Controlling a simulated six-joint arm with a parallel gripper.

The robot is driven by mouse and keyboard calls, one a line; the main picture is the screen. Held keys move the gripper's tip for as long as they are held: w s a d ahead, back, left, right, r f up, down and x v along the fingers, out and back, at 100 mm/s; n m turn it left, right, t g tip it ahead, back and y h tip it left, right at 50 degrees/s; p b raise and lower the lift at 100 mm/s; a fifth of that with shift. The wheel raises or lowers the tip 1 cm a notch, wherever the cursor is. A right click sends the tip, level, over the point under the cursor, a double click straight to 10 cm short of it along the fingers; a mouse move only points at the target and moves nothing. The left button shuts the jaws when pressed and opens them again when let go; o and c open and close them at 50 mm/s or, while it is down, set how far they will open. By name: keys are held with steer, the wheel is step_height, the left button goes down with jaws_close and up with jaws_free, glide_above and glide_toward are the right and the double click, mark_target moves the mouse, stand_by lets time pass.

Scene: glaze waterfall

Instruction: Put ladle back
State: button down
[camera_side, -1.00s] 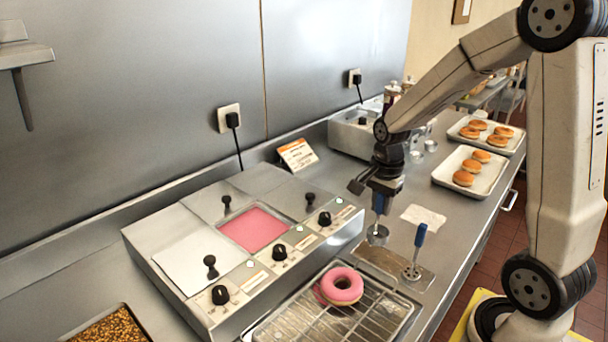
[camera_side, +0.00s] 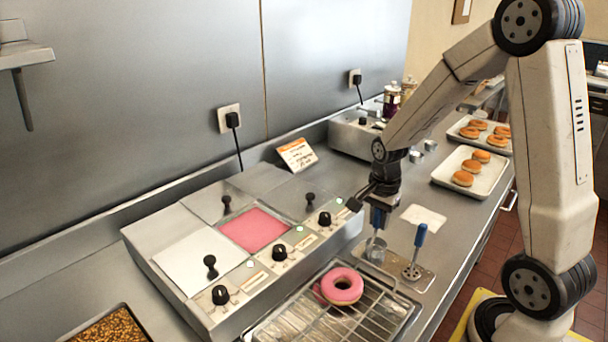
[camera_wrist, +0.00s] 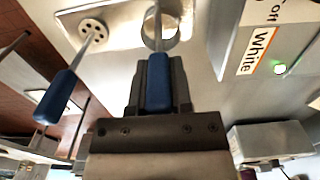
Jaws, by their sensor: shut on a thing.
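My gripper (camera_side: 379,207) points down and is shut on the blue handle of the ladle (camera_side: 375,252). The ladle hangs upright with its small metal cup at or just above the left part of a flat metal rest plate (camera_side: 427,281); I cannot tell if they touch. In the wrist view the ladle's blue handle (camera_wrist: 158,92) sits between my fingers, with the cup beyond it over the plate. A second blue-handled tool (camera_side: 420,237) with a round holed foot stands upright on the plate's right part.
A wire rack (camera_side: 385,318) with a pink-glazed donut (camera_side: 342,286) lies in front. The glaze warmer (camera_side: 215,262) with black knobs stands left, its pink well open. A pale paper (camera_side: 424,216) lies behind the plate. Trays of plain donuts (camera_side: 447,178) stand farther back.

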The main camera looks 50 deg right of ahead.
steer(key=shift+f, duration=0.15)
steer(key=c, duration=0.5)
jaws_free()
steer(key=shift+c, duration=0.2)
step_height(320, 180, up, 12)
steer(key=shift+r, duration=0.15)
steer(key=shift+a, duration=0.1)
stand_by(0.4)
